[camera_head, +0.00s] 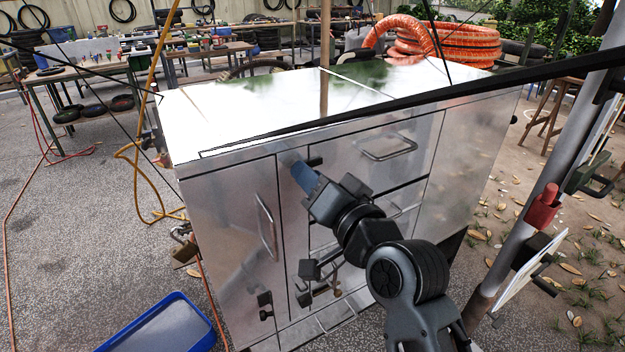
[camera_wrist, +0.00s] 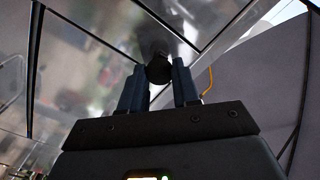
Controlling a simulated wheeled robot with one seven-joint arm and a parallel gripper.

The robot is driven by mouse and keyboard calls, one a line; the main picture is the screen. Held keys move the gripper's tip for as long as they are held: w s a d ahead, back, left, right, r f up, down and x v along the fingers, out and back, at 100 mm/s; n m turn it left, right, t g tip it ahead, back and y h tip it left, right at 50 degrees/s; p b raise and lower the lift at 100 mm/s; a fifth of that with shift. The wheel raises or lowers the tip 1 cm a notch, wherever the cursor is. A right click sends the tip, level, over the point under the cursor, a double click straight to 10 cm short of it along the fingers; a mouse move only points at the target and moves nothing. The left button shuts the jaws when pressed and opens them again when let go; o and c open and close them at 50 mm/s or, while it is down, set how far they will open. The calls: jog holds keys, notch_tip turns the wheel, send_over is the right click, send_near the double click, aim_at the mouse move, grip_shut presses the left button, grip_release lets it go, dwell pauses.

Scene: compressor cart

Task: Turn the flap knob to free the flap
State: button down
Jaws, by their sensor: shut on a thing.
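My gripper (camera_head: 303,176) is at the upper front of the metal cabinet, just under its top edge, with its blue fingers against the front. In the wrist view, a dark round knob (camera_wrist: 158,69) sits between the two fingertips, and my gripper (camera_wrist: 160,80) is shut on it. The knob's turn angle cannot be made out. In the head view my fingers and wrist hide most of that spot; a small black part (camera_head: 315,161) shows just right of the fingers. I cannot tell which panel around there is the flap.
A drawer handle (camera_head: 388,146) lies right of my gripper, and a tall door handle (camera_head: 266,226) lies left. Black latches (camera_head: 308,270) stick out below my arm. A grey post (camera_head: 545,190) stands at the right. A blue tray (camera_head: 165,325) lies on the ground at lower left.

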jog(key=shift+s+a+f+n+b, duration=0.1)
jog(key=shift+n+b, duration=5.8)
jog(key=shift+n, duration=2.8)
jog(key=c, duration=0.8)
grip_release()
jog(key=v, duration=0.7)
jog(key=shift+s+d+b, duration=0.2)
jog(key=shift+s+b, duration=0.15)
